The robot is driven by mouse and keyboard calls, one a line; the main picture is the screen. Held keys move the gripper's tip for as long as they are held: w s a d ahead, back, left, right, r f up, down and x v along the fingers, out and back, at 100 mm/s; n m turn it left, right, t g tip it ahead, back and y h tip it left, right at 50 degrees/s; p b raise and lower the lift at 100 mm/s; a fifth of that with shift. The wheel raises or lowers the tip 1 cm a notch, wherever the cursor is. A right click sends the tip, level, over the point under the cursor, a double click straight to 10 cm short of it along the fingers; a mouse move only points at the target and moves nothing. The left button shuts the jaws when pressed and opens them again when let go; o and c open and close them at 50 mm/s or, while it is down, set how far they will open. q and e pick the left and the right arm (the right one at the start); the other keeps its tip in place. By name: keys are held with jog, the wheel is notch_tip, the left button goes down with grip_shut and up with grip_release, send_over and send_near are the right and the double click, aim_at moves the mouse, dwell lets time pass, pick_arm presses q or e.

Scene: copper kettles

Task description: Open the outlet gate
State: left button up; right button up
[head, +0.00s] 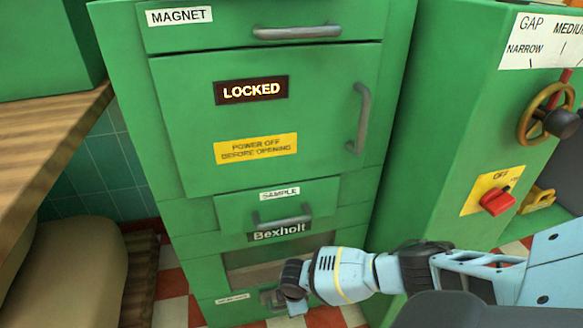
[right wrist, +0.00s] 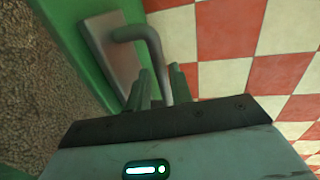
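The outlet gate's grey handle (right wrist: 150,50) is a bent rod on a grey plate (right wrist: 108,50) in the right wrist view. In the head view, the handle (head: 268,299) shows low on the green machine, beside a small white label (head: 232,298) too small to read. My right gripper (right wrist: 162,85) has its two fingers close on either side of the rod and looks shut on it. In the head view, the right gripper (head: 290,287) partly hides the handle and the gate. My left gripper is not in view.
Above are the sample drawer (head: 277,205), the locked door (head: 200,110) and the magnet drawer (head: 225,35). A control cabinet with a handwheel (head: 527,118) and red switch (head: 497,201) stands right. A filled sack (head: 75,275) lies left. Red and white floor tiles (right wrist: 225,75) lie below.

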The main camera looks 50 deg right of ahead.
grip_shut()
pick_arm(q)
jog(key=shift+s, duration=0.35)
